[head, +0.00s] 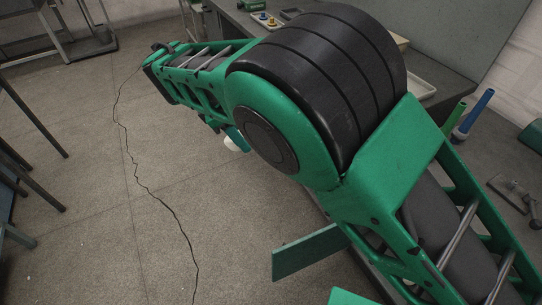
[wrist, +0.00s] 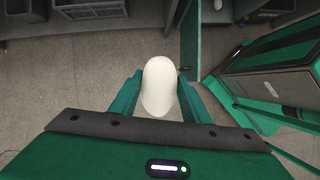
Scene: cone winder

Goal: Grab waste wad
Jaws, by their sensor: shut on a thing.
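The waste wad (wrist: 159,88) is a white, egg-shaped lump in the middle of the wrist view. My gripper (wrist: 160,77) is shut on it, with one green finger on each side. In the head view my arm covers most of the gripper, and a small part of the white wad (head: 233,144) shows below the arm. The wad is held over the grey floor; its height above the floor is hard to tell.
A workbench (head: 440,85) with small items runs behind my arm. A green and a blue upright piece (head: 474,112) stand at the right. Dark frame legs (head: 35,120) stand at the left. The cracked floor (head: 90,190) between is clear. Grey bins (wrist: 90,10) show in the wrist view.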

